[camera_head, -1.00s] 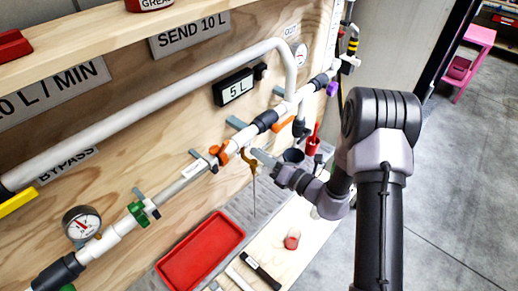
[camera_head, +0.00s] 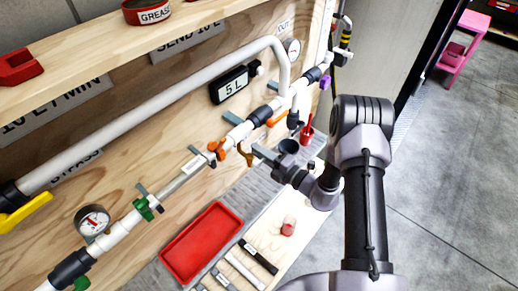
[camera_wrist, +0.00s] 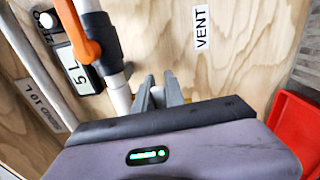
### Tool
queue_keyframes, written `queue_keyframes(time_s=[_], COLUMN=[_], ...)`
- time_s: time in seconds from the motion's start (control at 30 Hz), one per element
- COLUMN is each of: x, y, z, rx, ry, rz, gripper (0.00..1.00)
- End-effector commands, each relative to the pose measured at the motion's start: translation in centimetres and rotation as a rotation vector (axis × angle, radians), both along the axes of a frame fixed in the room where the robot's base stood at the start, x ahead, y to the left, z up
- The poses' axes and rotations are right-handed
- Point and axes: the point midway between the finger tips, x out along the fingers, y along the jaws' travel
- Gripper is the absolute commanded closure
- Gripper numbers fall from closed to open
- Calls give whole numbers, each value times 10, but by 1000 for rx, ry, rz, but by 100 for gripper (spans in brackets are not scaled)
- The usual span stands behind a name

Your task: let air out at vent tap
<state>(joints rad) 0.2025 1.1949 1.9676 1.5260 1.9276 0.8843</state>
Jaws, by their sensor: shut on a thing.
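The brass-coloured vent tap (camera_head: 245,154) hangs under the white pipe, near an orange pipe handle (camera_head: 218,149). My gripper (camera_head: 258,150) reaches it from the right, its fingers level with the tap and shut on it. In the wrist view the two grey fingers of my gripper (camera_wrist: 159,92) point at the board beside the pipe, close together. The VENT label (camera_wrist: 201,28) is on the board above and right of the fingers. No stream shows below the tap.
A red tray (camera_head: 202,243) lies on the bench below. A pressure gauge (camera_head: 92,221) and green-handled valve (camera_head: 145,208) sit on the pipe at left. The display (camera_head: 234,85) reads 5 L.

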Motion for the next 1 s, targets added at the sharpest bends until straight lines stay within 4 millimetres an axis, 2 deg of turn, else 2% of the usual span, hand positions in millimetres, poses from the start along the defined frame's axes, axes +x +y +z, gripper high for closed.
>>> queue_keyframes(time_s=[0.67,0.7,0.8,1.0], x=[0,0,0,0], y=[0,0,0,0], z=[-3,-3,-3,-3], rx=[43,42,43,42], ry=[45,45,45,44], rz=[0,0,0,0], gripper=[100,83,64,64])
